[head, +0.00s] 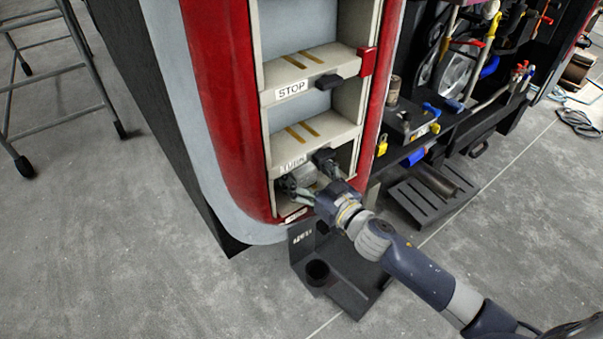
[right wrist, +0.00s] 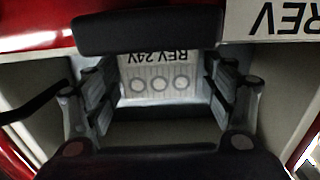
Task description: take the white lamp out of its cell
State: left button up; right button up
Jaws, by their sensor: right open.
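The white lamp (right wrist: 160,82), marked REV 24V, sits inside the lowest cell (head: 292,196) of the red and cream panel. It has several round studs on its face. In the head view it shows only as a pale patch between the fingers, mostly hidden by my right gripper. My right gripper (head: 306,172) is open at the mouth of this cell. In the right wrist view its fingers (right wrist: 158,92) stand on either side of the lamp, and I cannot tell whether they touch it. My left gripper is not in view.
Cells marked STOP (head: 292,88) and TURN (head: 293,162) are above and look empty. A black tab (right wrist: 148,31) sits at the cell's edge beside the REV label (right wrist: 285,18). A black stand with a cup (head: 317,270) is below. A tool rack (head: 470,95) stands to the right.

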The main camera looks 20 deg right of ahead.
jog(key=shift+w+a, duration=0.15)
jog(key=shift+w, duration=0.15)
jog(key=c, duration=1.2)
jog(key=shift+r, duration=0.1)
